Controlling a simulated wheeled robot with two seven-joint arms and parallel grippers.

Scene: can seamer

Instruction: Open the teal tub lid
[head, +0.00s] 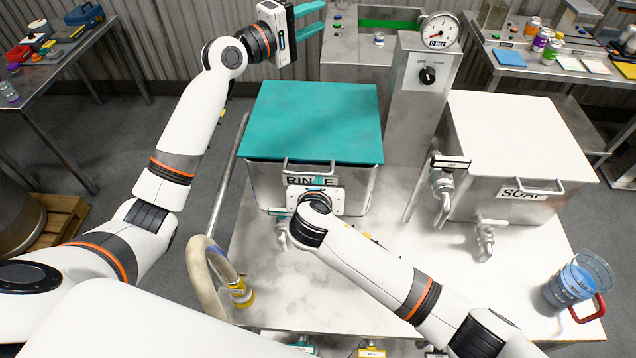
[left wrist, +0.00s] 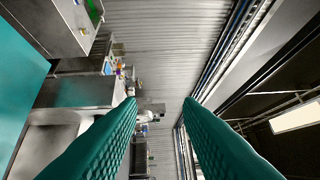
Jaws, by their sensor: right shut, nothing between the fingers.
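The teal tub lid (head: 318,115) lies flat over the metal tub labelled RINSE (head: 357,190) in the head view. Part of it also shows at the left edge of the left wrist view (left wrist: 18,85). A bar handle (head: 298,163) is on the tub's front, near the lid's front edge. My right gripper (head: 319,182) is shut and empty at the tub's front, below the lid edge; its wrist hides much of it, and I cannot tell whether it touches. My left gripper (head: 312,22) is open and empty, raised beyond the lid's far edge; its teal fingers show wide apart in the left wrist view (left wrist: 160,103).
A white-topped SOAP tub (head: 520,135) stands at the right. A gauge post (head: 420,100) rises between the tubs. A hose (head: 203,275) and a blue jug with a red handle (head: 575,285) are near the front. Side tables with small items stand at both back corners.

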